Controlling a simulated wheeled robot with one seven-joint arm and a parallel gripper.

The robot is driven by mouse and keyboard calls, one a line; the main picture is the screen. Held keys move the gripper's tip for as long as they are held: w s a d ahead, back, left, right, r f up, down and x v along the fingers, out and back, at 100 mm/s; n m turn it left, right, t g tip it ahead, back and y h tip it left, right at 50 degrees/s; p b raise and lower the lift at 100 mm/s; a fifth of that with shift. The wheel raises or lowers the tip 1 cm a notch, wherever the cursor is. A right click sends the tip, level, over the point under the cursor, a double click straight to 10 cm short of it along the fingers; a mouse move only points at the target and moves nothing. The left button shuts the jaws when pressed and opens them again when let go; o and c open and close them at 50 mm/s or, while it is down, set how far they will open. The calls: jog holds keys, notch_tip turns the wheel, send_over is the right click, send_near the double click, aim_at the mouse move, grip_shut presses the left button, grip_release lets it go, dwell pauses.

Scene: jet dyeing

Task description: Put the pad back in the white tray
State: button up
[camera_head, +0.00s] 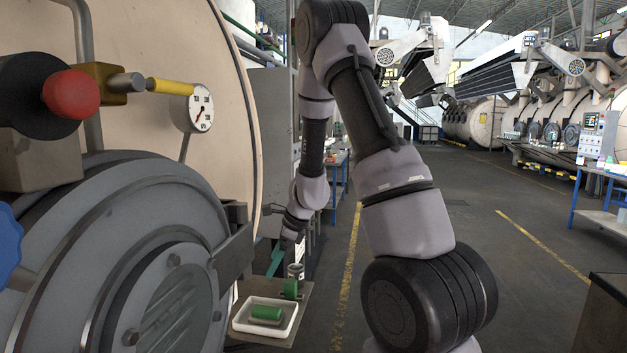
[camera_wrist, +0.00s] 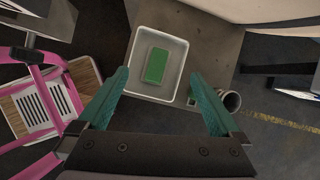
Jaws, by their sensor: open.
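The white tray (camera_head: 236,326) sits on a small brown shelf beside the large machine; it also shows in the wrist view (camera_wrist: 182,52). The pad, a green block (camera_head: 267,313), lies flat inside the tray, and in the wrist view (camera_wrist: 156,65) the tray floor shows around it. My gripper (camera_wrist: 159,78) is open, with its two teal fingers spread and nothing between them. It is above the shelf, apart from the tray and pad. In the head view one teal finger (camera_head: 275,261) shows behind the tray.
A green round object (camera_head: 290,289) and a grey metal cup (camera_head: 296,271) stand behind the tray; the cup's open rim shows in the wrist view (camera_wrist: 232,100). A pink frame (camera_wrist: 52,90) is at the left. The machine's round door (camera_head: 130,265) is close on the left.

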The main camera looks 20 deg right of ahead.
jog(key=s+a+r+n+t, duration=0.1)
jog(key=s+r+n, duration=0.4)
jog(key=r, duration=0.6)
jog(key=s+r+n+t, duration=0.1)
jog(key=s+r+n, duration=0.35)
jog(key=r, duration=0.65)
jog(key=s+d+r+n+t+h, duration=0.1)
jog(key=s+d+r+n, duration=0.1)
jog(key=s+r+n, duration=0.2)
jog(key=s+d+r+n+t+h, duration=0.1)
jog(key=s+r+n, duration=0.4)
jog(key=s, duration=0.6)
jog(key=shift+d, duration=0.6)
